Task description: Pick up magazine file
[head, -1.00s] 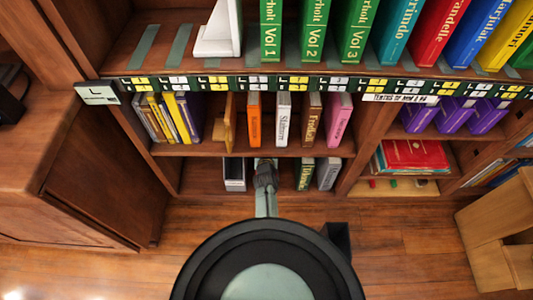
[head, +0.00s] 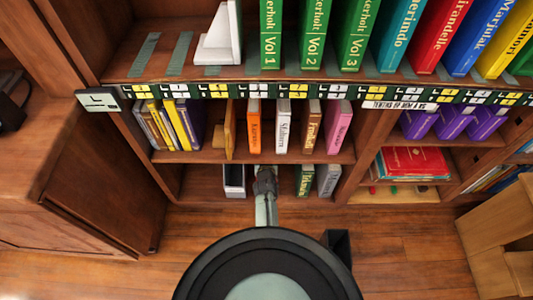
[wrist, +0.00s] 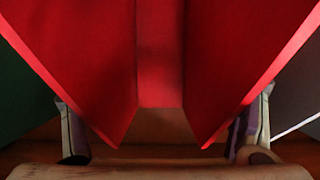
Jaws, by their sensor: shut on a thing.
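A red magazine file (wrist: 85,70) fills most of the wrist view, with two slanted side walls and a narrow back panel between them. My gripper (wrist: 163,135) has one finger on each side of it near the bottom of the view, and is shut on it. In the head view my gripper (head: 265,182) reaches into the low shelf of the bookcase. The red file cannot be made out there, hidden by my arm and the shelf above.
A white and dark file (head: 234,181) stands close left of my gripper. A green book (head: 304,181) and a grey book (head: 328,180) stand to its right. The shelf board (head: 290,157) above is close overhead. The wooden floor (head: 400,240) in front is clear.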

